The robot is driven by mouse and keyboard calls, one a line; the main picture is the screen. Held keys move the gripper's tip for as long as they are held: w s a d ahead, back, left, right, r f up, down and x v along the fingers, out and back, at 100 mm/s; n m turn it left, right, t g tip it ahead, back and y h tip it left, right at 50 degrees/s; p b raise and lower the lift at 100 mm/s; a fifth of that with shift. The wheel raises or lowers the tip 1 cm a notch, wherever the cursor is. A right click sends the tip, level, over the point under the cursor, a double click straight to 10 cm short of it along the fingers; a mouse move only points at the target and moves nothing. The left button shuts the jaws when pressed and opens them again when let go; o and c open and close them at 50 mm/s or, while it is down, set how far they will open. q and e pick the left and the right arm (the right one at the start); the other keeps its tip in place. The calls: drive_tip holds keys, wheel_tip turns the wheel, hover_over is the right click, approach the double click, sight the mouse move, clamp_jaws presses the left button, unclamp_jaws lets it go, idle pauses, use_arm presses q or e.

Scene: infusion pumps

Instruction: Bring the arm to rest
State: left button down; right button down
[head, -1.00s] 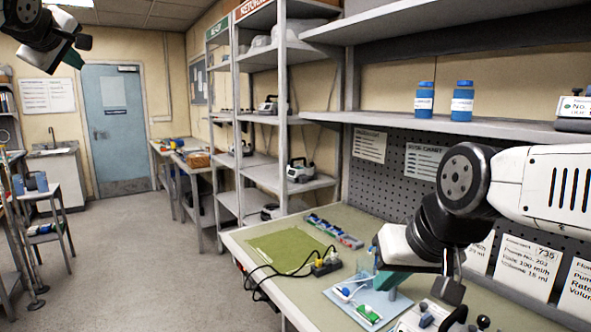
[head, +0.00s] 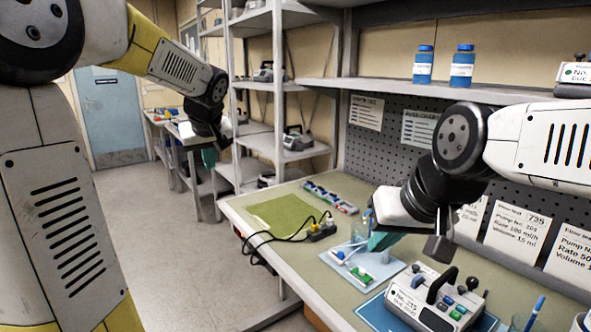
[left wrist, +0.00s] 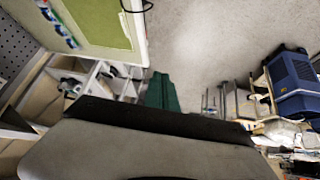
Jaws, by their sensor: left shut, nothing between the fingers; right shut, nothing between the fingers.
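My left arm reaches in from the left of the head view. Its left gripper (head: 210,158) has green fingers, is shut and empty, and hangs in the air left of the workbench, in front of the shelving. The green fingers (left wrist: 162,92) also show in the left wrist view, pointing down over the floor, close together. My right gripper (head: 381,241) has teal fingers, is shut and empty, and is over or beside the light blue tray (head: 385,271) on the bench. The camera angle hides its exact height.
An infusion pump (head: 435,298) stands on the bench at the front right. A green mat (head: 280,214), a power strip with black cables (head: 322,230) and a row of small coloured items (head: 330,197) lie further back. Two blue bottles (head: 461,68) stand on the shelf. The floor (head: 150,215) is clear.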

use_arm(q)
drive_tip(key=s+d+f+m+h, duration=0.2)
drive_tip(key=s+d, duration=0.1)
drive_tip(key=s, duration=1)
drive_tip(key=s+d+f+m+h, duration=0.2)
drive_tip(key=s+d+f+m, duration=0.1)
drive_tip(key=s, duration=1)
drive_tip(key=shift+s+d+f+m+g+h, duration=0.15)
drive_tip(key=shift+s+d+m+g+h, duration=0.2)
drive_tip(key=shift+d, duration=0.35)
